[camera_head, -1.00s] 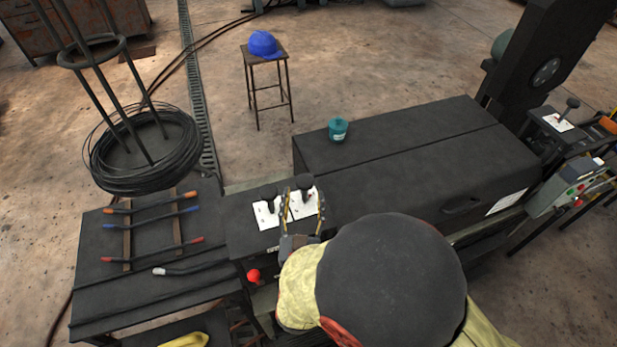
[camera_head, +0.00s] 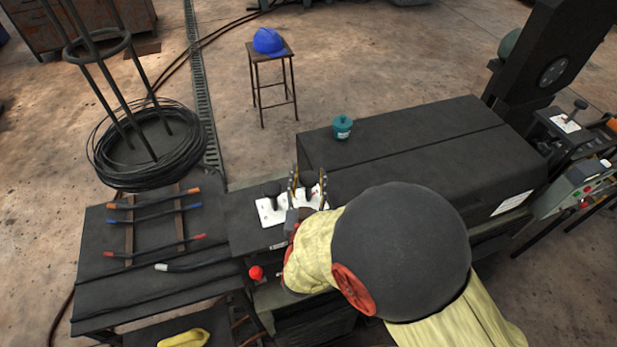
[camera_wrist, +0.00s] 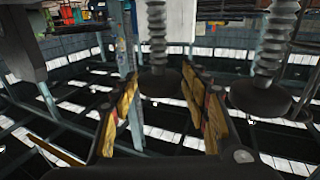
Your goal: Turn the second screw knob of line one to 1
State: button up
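Two dark screw knobs stand on white dial plates on the machine's left end: a left one (camera_head: 271,189) and a right one (camera_head: 308,191). My gripper (camera_head: 308,180) is at the right knob, its two yellow-lined fingers apart on either side of it. In the wrist view my gripper (camera_wrist: 160,88) is open, with a ribbed screw and its round dark knob (camera_wrist: 158,82) between the fingertips. I cannot tell whether the fingers touch it. The other knob (camera_wrist: 260,96) is to the right, outside the fingers. The dial marks are too small to read.
A red ball-shaped handle (camera_head: 256,272) is left of my arm. A teal pot (camera_head: 341,127) stands on the dark machine cover (camera_head: 420,145). Coloured rods (camera_head: 155,213) lie on the left table. A blue helmet (camera_head: 269,41) rests on a stool behind.

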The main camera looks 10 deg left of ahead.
jog(key=c, duration=0.8)
